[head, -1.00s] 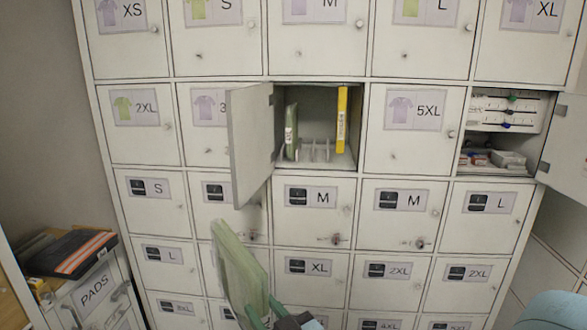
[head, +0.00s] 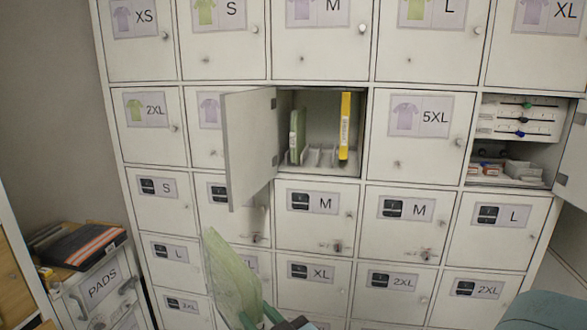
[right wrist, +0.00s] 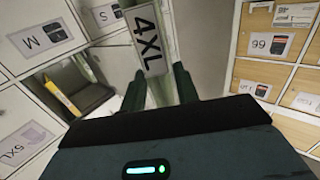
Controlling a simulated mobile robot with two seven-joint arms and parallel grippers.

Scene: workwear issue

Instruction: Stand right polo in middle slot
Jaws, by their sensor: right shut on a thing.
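A flat, pale green packaged polo (head: 230,278) stands tilted near the bottom of the head view, in front of the lower locker doors. My right gripper (head: 263,318) is shut on its lower end; in the right wrist view the gripper (right wrist: 159,88) shows its two dark fingers with the polo between them. The open compartment holds a rack with low dividers (head: 321,156). A green polo (head: 297,136) stands upright at its left, and a yellow item (head: 345,126) at its right. The middle slots between them look empty. My left gripper is not in view.
Another open compartment (head: 515,140) at right holds boxes. A low cabinet marked PADS (head: 95,290) stands at lower left.

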